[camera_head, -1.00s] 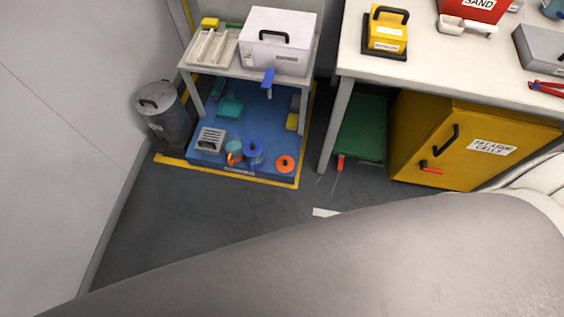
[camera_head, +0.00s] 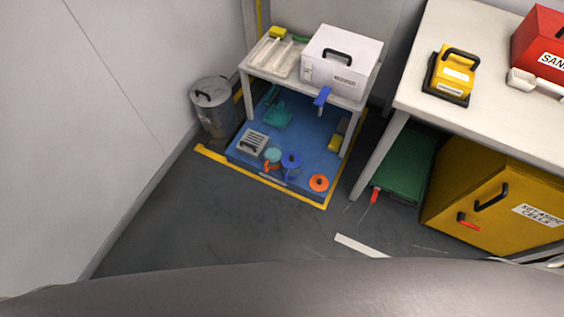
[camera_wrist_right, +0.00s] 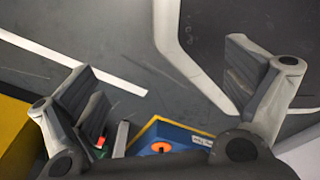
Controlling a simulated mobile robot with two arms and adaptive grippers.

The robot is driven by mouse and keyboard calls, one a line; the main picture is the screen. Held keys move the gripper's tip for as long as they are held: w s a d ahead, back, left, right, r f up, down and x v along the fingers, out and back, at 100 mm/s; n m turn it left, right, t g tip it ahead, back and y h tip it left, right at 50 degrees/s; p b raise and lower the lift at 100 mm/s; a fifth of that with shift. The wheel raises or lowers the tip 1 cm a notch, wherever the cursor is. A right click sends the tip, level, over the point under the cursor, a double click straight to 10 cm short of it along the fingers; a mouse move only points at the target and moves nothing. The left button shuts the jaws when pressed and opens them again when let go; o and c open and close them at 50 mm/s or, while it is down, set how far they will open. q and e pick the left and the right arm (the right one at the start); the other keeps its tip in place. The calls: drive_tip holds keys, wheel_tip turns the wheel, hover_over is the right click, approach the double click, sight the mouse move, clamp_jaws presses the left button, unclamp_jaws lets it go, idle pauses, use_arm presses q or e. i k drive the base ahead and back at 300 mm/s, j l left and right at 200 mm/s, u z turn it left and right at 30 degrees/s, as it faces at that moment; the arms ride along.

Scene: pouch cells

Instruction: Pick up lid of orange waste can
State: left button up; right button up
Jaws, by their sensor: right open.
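A small round orange item (camera_head: 319,183) with a dark centre, seen from above, sits at the front right corner of the blue platform (camera_head: 240,158). It looks like the orange waste can with its lid on, but lid and body cannot be told apart at this size. The orange disc also shows in the right wrist view (camera_wrist_right: 162,147), low between the finger bases. My right gripper (camera_wrist_right: 165,75) is open and empty, its fingers wide apart over grey floor, well away from the can. My left gripper is not in view.
A blue can (camera_head: 291,160) and a teal-topped can (camera_head: 272,155) stand left of the orange one. A small table (camera_head: 270,68) with a white box (camera_head: 341,57) stands over the platform. A yellow cabinet (camera_head: 480,185) is at right. The floor (camera_head: 230,225) in front is open.

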sight(318, 182)
drive_tip(key=i+j+z, duration=0.5)
drive_tip(key=j+z, duration=0.2)
drive_tip(key=i+j+z, duration=0.2)
drive_tip(key=j+z, duration=0.15)
